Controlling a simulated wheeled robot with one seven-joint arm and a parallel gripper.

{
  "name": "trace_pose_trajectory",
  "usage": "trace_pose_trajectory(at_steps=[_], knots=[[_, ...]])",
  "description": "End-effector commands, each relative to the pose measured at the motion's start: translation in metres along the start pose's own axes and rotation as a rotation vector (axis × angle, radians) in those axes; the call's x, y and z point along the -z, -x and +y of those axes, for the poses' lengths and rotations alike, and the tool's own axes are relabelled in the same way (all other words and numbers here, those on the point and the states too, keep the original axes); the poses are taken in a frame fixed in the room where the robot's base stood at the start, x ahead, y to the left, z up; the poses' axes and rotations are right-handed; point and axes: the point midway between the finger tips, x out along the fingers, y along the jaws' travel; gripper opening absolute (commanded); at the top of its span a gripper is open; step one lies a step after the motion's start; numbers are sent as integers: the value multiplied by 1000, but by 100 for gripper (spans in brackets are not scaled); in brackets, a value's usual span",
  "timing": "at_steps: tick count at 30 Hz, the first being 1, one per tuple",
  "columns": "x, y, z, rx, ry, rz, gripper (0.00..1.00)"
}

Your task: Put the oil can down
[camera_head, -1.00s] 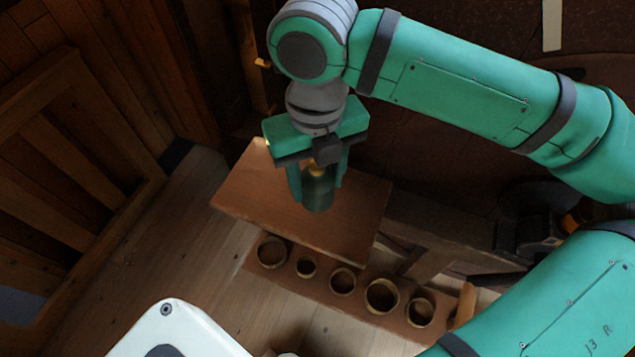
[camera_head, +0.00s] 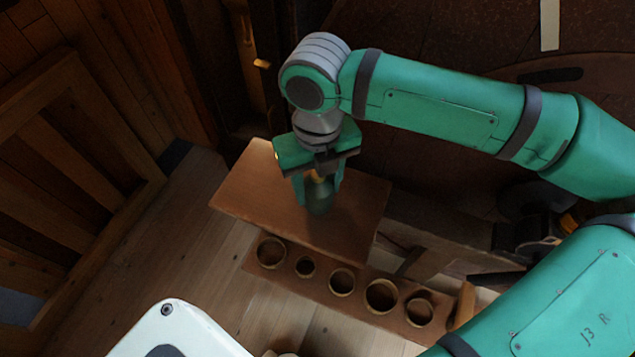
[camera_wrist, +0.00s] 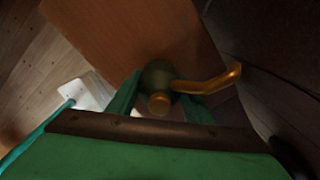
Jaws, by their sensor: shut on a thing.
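The oil can (camera_head: 319,200) is a dark green can with a brass top. In the wrist view the can (camera_wrist: 157,74) shows its brass cap and a bent brass spout pointing right. My gripper (camera_head: 319,188) is shut on the can, a finger on each side of it. The can is upright, over the wooden bench top (camera_head: 245,191). Whether its base touches the wood cannot be told. The wood also shows in the wrist view (camera_wrist: 110,30) behind the can.
A wooden rack (camera_head: 322,290) with several round brass-rimmed holes runs along the bench's front side. The bench top around the can is clear. A wooden railing (camera_head: 75,165) stands at the left. Dark machinery (camera_head: 520,235) is at the right.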

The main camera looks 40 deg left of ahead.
Motion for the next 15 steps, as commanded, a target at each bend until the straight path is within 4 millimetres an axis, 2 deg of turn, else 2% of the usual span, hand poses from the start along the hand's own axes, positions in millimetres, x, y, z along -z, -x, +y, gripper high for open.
trace_pose_trajectory(at_steps=[1,2,4,15], knots=[[0,-2,0,-1,0,0,12],[0,-2,0,-1,-1,0,48],[0,-2,0,0,-1,0,65],[1,0,-2,1,-5,0,65]])
